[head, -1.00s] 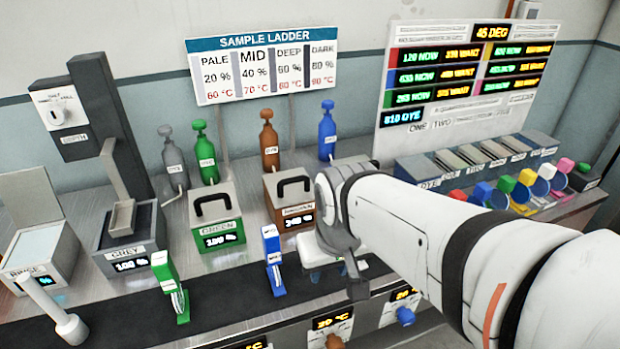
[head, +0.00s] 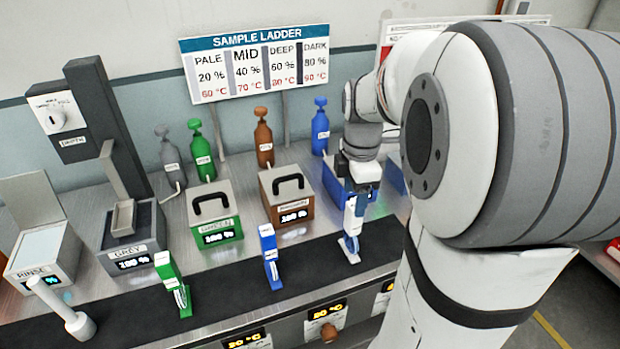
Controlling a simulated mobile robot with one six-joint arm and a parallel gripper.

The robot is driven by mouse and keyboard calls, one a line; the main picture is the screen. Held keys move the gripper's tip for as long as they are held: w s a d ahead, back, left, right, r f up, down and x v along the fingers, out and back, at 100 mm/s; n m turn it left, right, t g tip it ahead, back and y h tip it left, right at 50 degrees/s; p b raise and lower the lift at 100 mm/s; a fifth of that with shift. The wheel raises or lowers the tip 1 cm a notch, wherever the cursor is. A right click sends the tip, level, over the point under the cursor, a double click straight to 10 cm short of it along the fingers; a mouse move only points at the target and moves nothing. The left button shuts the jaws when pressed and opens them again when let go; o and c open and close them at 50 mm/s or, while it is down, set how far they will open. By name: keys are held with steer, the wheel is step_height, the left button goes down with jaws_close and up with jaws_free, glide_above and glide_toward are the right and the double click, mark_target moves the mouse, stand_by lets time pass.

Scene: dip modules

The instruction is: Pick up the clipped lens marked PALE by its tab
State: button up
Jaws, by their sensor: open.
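Three upright clips stand in a row on the dark strip: a green clip (head: 168,272) at left, a blue clip (head: 268,246) in the middle and a white-and-blue clip (head: 351,226) at right. Their small labels are too small to read, so I cannot tell which is marked PALE. My gripper (head: 362,187) is open and points down at the top of the right clip. I cannot tell whether the clip's top tab is between the jaws or just below them.
A green box (head: 217,215) and a brown box (head: 288,197) with handles stand behind the strip, with a blue tank (head: 332,182) close behind my gripper. The grey station (head: 130,238) and rinse box (head: 45,250) are at left. My arm hides the right side.

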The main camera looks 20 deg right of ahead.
mark_target(352, 225)
steer(key=shift+w+d+n, duration=0.4)
steer(key=shift+d+n, duration=0.35)
steer(key=shift+n, duration=0.15)
steer(key=shift+d+f, duration=0.1)
steer(key=shift+f, duration=0.1)
steer(key=f, duration=0.5)
steer(key=f+p, duration=0.1)
steer(key=f, duration=0.1)
steer(key=shift+w+a+f, duration=0.15)
steer(key=shift+a+f, duration=0.05)
steer(key=shift+a, duration=0.05)
steer(key=shift+c, duration=0.6)
steer(key=c, duration=1.1)
steer(key=shift+r, duration=0.1)
